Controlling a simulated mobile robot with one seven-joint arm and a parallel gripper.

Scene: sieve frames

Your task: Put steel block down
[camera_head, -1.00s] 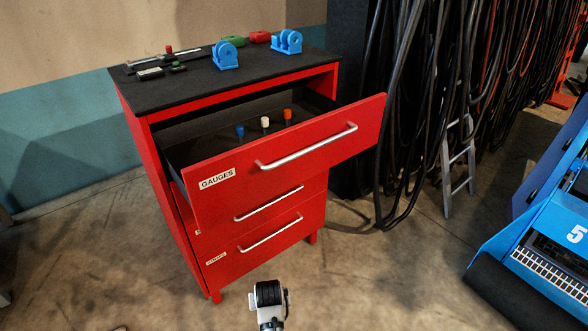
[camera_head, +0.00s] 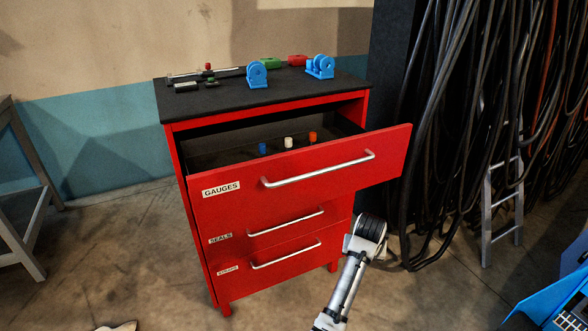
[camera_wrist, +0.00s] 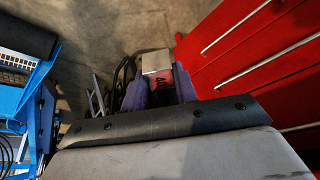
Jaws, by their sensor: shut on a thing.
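The steel block (camera_wrist: 155,62) shows in the wrist view as a small grey block with a red label face. My gripper (camera_wrist: 160,86) is shut on it, with one bluish finger on each side. The red drawer fronts lie to the right of the held block in that view. In the head view my arm's dark end (camera_head: 371,228) stands in front of the cabinet's lower right edge; the block and fingers cannot be made out there.
The red cabinet (camera_head: 192,240) has its top GAUGES drawer (camera_head: 222,205) pulled open, with blue, white and orange pegs inside. Its black top (camera_head: 215,98) carries blue brackets (camera_head: 320,67) and small tools, with bare room at the front. Cables (camera_head: 440,150) hang at right.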

